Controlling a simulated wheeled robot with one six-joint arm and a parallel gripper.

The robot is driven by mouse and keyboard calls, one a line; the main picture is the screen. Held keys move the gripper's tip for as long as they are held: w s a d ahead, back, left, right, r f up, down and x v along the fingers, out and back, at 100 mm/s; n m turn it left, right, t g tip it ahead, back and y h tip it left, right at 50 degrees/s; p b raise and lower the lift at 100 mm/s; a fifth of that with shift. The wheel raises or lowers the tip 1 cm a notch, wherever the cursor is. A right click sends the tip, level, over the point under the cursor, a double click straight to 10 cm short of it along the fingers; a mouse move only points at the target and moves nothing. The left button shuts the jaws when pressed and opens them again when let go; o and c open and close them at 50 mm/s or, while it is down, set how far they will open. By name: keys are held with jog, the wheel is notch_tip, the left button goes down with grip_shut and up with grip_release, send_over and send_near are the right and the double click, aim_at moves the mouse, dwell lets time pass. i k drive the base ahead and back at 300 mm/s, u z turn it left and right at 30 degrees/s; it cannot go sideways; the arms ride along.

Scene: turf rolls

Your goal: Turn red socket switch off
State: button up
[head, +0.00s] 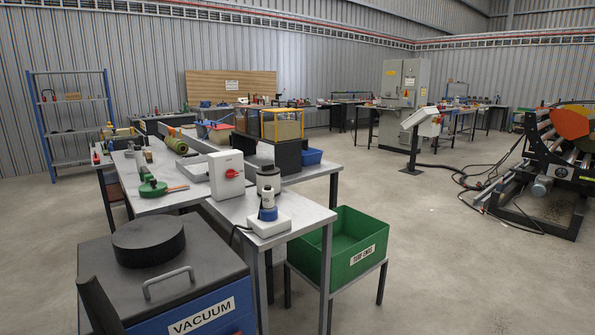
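A white switch box (226,176) stands upright on the near grey table, left of the picture's middle. A red rotary knob (236,171) is on its front face. The knob is too small to tell which way it is set. In front of it, near the table's edge, a blue and white plug or socket fitting (267,213) stands on a white base (268,226). No separate red socket can be made out. My gripper is not in view.
A vacuum unit (165,270) with a dark lid and handle fills the lower left. A green crate (340,258) on a stand is right of the table. The floor (440,260) at right is open, with cables farther back.

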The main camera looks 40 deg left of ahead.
aim_at(231, 173)
jog(key=z, duration=0.05)
jog(key=i, duration=1.55)
jog(key=u, duration=1.35)
jog(key=i, duration=0.7)
jog(key=u, duration=0.7)
jog(key=i, duration=0.45)
jog(key=z, duration=0.05)
